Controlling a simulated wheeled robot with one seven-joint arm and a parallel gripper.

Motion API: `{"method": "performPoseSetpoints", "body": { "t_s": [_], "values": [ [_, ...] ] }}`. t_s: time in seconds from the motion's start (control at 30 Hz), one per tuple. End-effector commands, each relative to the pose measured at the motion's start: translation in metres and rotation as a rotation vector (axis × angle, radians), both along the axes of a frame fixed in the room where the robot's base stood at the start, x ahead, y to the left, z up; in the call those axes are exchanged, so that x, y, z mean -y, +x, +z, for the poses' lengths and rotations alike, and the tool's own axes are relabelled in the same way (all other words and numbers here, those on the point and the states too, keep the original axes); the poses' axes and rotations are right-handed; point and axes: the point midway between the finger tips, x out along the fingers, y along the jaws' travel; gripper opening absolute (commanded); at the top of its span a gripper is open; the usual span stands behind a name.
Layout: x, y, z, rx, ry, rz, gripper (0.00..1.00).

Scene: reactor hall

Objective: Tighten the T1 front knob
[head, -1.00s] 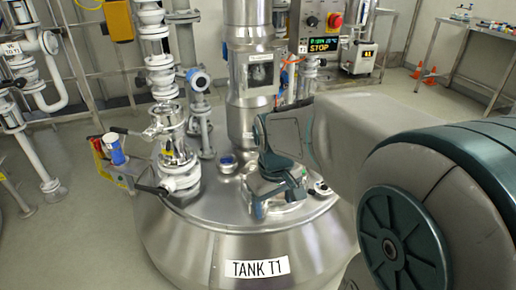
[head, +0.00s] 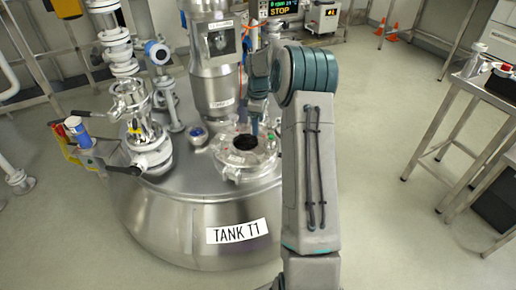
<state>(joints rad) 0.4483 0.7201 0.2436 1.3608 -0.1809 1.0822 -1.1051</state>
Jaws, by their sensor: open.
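Tank T1 is a steel vessel with a "TANK T1" label (head: 238,231) on its front. On its top right is a round steel manway fitting (head: 232,165) with a dark round centre (head: 245,143). Small fittings sit around its rim, one with a green mark (head: 270,136). They are too small for me to tell which is the front knob or how tight it is. My gripper (head: 262,123) is open and points down just behind the right side of the manway. My forearm partly hides the gripper and the tank's right edge.
A steel column (head: 212,70) rises behind the manway. A metal table (head: 470,100) stands at right. The floor between tank and table is clear.

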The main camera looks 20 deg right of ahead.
Motion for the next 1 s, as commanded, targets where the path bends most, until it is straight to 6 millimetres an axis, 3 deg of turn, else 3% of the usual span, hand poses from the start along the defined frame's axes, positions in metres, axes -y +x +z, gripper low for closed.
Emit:
{"method": "performPoseSetpoints", "body": {
  "t_s": [0.6, 0.8, 1.0],
  "values": [
    [-0.001, -0.001, -0.115, -0.001, 0.000, 0.000, 0.68],
    [-0.001, -0.001, -0.132, -0.001, 0.000, -0.001, 0.68],
    [-0.001, 0.000, -0.134, 0.001, -0.001, -0.001, 0.68]
  ]
}}
